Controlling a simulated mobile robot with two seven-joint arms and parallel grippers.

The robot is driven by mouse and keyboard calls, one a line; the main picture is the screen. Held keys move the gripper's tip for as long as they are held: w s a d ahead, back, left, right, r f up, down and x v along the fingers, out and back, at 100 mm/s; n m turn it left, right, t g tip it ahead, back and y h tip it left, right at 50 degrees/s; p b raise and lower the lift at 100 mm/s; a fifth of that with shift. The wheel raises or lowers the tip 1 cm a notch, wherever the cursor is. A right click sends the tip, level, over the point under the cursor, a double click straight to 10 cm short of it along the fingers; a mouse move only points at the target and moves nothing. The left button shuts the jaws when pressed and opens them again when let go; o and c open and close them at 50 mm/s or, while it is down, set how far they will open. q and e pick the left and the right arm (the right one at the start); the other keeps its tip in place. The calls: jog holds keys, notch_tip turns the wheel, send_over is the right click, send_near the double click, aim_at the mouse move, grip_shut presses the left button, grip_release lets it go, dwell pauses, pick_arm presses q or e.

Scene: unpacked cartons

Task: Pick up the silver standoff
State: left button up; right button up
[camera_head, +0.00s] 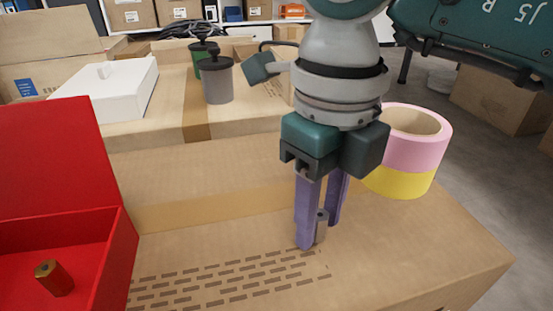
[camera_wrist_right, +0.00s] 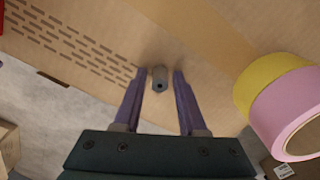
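The silver standoff (camera_head: 321,227) is a small grey post on top of the cardboard carton, partly hidden by the fingers in the head view. In the right wrist view the silver standoff (camera_wrist_right: 159,77) shows a dark hole in its end. My right gripper (camera_head: 322,232) points down at it with purple fingers. In the right wrist view the fingers of my right gripper (camera_wrist_right: 159,73) are open on either side of the standoff, with a narrow gap on each side. My left gripper is not in view.
A pink and yellow tape roll (camera_head: 412,150) stands just right of my right gripper. An open red box (camera_head: 122,245) at the left holds a brass-coloured hex piece (camera_head: 54,278). A white box (camera_head: 105,90) and lidded canisters (camera_head: 217,80) stand behind. The carton top (camera_head: 210,240) between is clear.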

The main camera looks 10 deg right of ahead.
grip_shut()
dwell(0.4)
